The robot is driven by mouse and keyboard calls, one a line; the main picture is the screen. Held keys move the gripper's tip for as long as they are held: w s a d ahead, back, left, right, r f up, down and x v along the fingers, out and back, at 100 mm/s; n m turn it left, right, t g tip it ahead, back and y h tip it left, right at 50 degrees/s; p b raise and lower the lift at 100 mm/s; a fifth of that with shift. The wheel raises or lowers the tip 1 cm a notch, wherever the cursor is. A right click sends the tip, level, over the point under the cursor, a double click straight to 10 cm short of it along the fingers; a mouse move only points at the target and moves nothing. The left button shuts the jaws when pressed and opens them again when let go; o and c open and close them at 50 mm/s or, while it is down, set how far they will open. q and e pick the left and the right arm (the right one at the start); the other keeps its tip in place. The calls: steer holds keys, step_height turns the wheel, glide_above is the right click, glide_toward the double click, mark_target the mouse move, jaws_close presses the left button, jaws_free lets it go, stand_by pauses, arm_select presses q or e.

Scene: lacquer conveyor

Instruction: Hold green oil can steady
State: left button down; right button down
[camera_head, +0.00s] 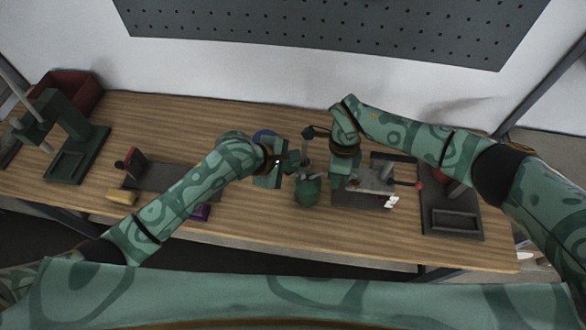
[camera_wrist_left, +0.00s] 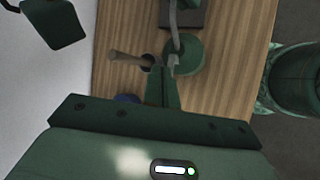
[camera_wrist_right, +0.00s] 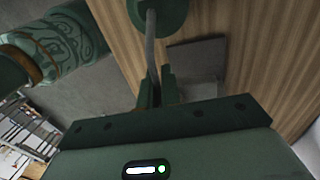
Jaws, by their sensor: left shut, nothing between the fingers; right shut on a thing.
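The green oil can (camera_head: 307,192) stands near the bench's front middle, with a grey spout rising from its body. My right gripper (camera_head: 324,172) is on its right side. In the right wrist view, the can (camera_wrist_right: 160,12) is at the top and its grey spout runs to the shut fingers (camera_wrist_right: 160,88), which appear to hold it. My left gripper (camera_head: 298,160) is shut and empty, just left of the spout. In the left wrist view, the can (camera_wrist_left: 187,58) lies just beyond the left fingertips (camera_wrist_left: 163,75); whether they touch it is unclear.
A grey metal fixture (camera_head: 376,178) and a dark tray stand (camera_head: 455,220) are to the right. A yellow block (camera_head: 121,197), a purple piece (camera_head: 201,213), a green press (camera_head: 60,130) and a red bin (camera_head: 80,90) are to the left. A wooden-handled tool (camera_wrist_left: 125,57) lies beside the can.

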arm_select(q)
steer(key=shift+a+f, duration=0.1)
steer(key=shift+f, duration=0.55)
stand_by(0.6)
steer(key=shift+r, duration=1.15)
steer(key=shift+d+r, duration=0.1)
steer(key=shift+d, duration=0.1)
steer(key=r, duration=0.4)
steer(key=shift+d+r, duration=0.3)
steer(key=shift+r, duration=0.05)
arm_select(e)
steer(key=c, duration=1.5)
jaws_free()
